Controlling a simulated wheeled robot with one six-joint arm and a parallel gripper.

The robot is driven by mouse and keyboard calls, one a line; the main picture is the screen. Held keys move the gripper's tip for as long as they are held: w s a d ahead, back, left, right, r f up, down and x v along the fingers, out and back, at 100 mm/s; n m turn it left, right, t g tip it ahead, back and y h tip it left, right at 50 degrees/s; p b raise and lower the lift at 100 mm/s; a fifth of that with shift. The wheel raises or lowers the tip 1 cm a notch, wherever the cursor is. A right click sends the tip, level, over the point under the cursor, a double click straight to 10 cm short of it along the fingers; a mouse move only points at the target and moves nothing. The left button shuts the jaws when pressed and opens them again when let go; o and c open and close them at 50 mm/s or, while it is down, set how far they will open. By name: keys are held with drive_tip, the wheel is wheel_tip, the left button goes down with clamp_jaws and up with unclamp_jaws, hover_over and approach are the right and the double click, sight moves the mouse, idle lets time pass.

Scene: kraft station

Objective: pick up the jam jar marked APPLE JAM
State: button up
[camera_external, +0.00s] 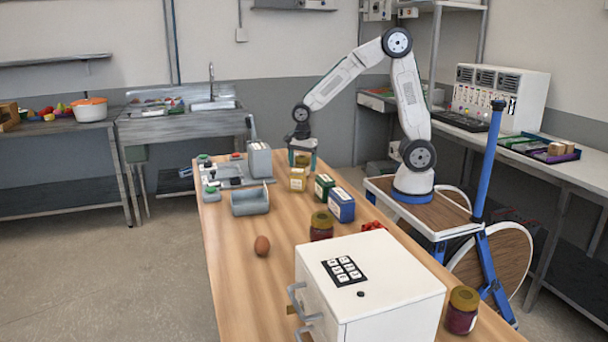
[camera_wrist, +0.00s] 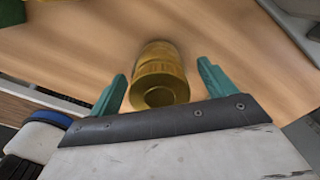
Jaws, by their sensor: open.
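My gripper (camera_external: 302,162) hangs over the far part of the wooden table, jaws apart. In the wrist view its teal fingers (camera_wrist: 161,72) are open on either side of a golden-yellow jar (camera_wrist: 160,62), with gaps on both sides. A yellow jar (camera_external: 298,180) shows just below my gripper in the external view. A dark red jar with a gold lid (camera_external: 321,228) stands mid-table. A similar jar (camera_external: 461,311) stands at the near right, beside the white cabinet. I cannot read any jar's label.
A green box (camera_external: 324,186) and a blue box (camera_external: 341,206) stand close to the yellow jar. An egg (camera_external: 262,246) and a white cabinet (camera_external: 375,280) are nearer.

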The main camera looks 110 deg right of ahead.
drive_tip(key=shift+f, duration=0.55)
drive_tip(key=c, duration=1.3)
drive_tip(key=shift+r, duration=0.2)
